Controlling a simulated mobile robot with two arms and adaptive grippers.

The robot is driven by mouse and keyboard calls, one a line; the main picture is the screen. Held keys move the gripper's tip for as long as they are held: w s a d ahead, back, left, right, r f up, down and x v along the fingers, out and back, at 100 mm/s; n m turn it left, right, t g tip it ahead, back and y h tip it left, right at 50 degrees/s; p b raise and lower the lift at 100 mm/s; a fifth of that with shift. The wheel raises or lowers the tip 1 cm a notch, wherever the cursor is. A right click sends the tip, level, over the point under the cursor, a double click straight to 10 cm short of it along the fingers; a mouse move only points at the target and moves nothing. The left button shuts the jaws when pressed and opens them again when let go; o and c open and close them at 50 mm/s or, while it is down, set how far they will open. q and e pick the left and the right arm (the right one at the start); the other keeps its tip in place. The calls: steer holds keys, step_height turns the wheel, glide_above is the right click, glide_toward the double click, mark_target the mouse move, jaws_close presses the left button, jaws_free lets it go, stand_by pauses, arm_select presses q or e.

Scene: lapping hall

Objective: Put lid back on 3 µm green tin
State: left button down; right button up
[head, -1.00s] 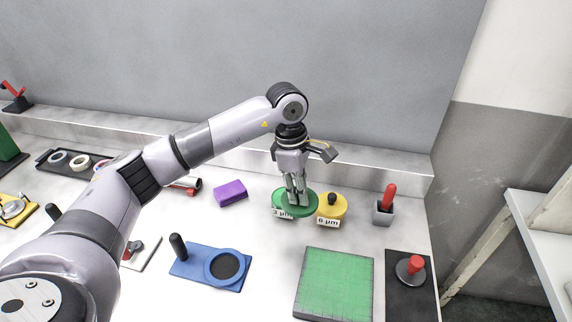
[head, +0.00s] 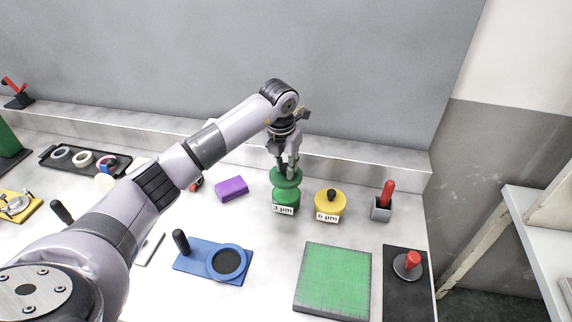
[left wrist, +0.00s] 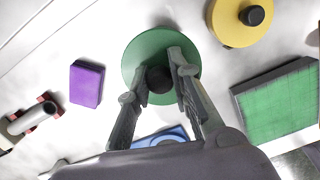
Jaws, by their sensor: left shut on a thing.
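The green tin (head: 285,202) with the "3 µm" label stands upright on the bench, left of the yellow tin. My left gripper (head: 286,170) is shut on the dark knob of the round green lid (head: 292,180). In the head view the lid shows higher than the tin's body, apart from its usual seat and overlapping its top edge. In the left wrist view the lid (left wrist: 138,62) fills the space past my left gripper (left wrist: 159,74) and hides the tin beneath. The exact gap between lid and tin cannot be told. My right gripper is not in view.
The yellow "6 µm" tin (head: 331,203) stands close to the right of the green tin. A purple block (head: 232,189) lies to the left. A blue fixture (head: 205,257) and a green plate (head: 333,281) lie in front. A grey holder with a red handle (head: 381,210) is further right.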

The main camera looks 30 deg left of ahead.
mark_target(285, 175)
arm_select(q)
steer(key=shift+f+b, duration=1.9)
steer(key=shift+f, duration=1.15)
steer(key=shift+f, duration=0.15)
steer(key=c, duration=1.4)
jaws_free()
steer(key=shift+o, duration=0.3)
steer(key=o, duration=0.5)
steer(key=shift+c, duration=0.2)
